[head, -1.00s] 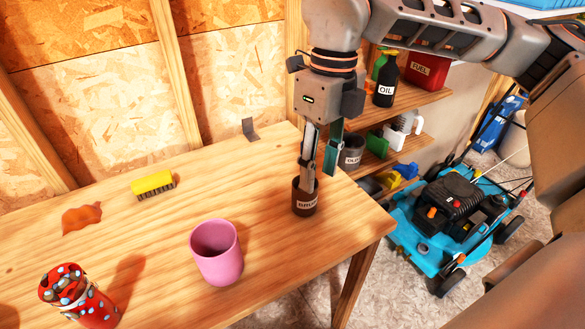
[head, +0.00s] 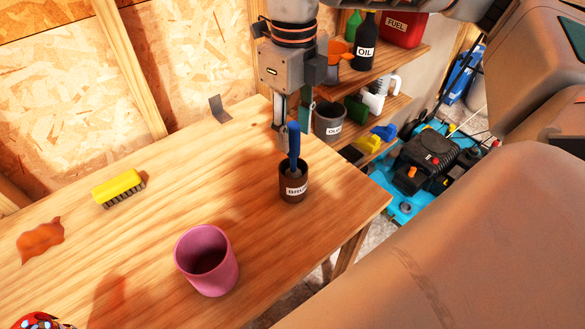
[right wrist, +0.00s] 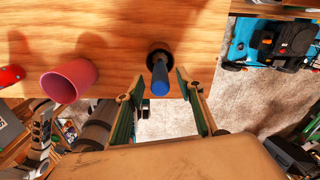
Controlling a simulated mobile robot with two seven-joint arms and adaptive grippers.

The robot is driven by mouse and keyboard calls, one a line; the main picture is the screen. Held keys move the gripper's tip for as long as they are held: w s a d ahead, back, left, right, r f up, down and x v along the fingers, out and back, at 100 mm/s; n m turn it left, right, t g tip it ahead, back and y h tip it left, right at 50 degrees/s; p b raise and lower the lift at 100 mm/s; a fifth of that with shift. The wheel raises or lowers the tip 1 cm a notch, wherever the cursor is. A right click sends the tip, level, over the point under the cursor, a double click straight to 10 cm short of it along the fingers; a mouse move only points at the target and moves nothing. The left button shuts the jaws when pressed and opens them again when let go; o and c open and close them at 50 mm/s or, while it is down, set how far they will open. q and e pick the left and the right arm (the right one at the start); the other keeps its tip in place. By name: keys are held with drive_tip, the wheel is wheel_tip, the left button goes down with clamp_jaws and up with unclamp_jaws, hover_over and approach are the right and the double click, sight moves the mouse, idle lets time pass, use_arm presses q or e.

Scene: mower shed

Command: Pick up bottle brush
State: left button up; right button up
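The bottle brush (head: 294,143) has a blue handle and stands upright in a small dark brown cup (head: 289,186) with a white label, near the table's right edge. In the right wrist view the blue handle (right wrist: 160,78) points toward the camera, and the cup's dark rim (right wrist: 152,50) shows behind it. My right gripper (head: 293,118) is open and points down just behind the handle in the head view. In the right wrist view its spread fingers (right wrist: 159,86) flank the handle without visible contact. I cannot make out my left gripper.
A pink cup (head: 209,270) stands on the wooden table in front. A yellow scrub brush (head: 118,188) and an orange-brown flat piece (head: 40,239) lie at the left. A red patterned container (head: 40,321) is cut off below. Shelves (head: 385,115) and a blue mower (head: 402,203) are at the right.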

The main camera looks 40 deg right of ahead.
wheel_tip(320, 180, down, 2)
use_arm(q)
drive_tip(key=shift+w+r, duration=0.35)
drive_tip(key=shift+w, duration=0.15)
drive_tip(key=shift+a, duration=0.1)
use_arm(e)
clamp_jaws()
use_arm(q)
drive_tip(key=shift+f, duration=0.1)
drive_tip(key=shift+s, duration=0.15)
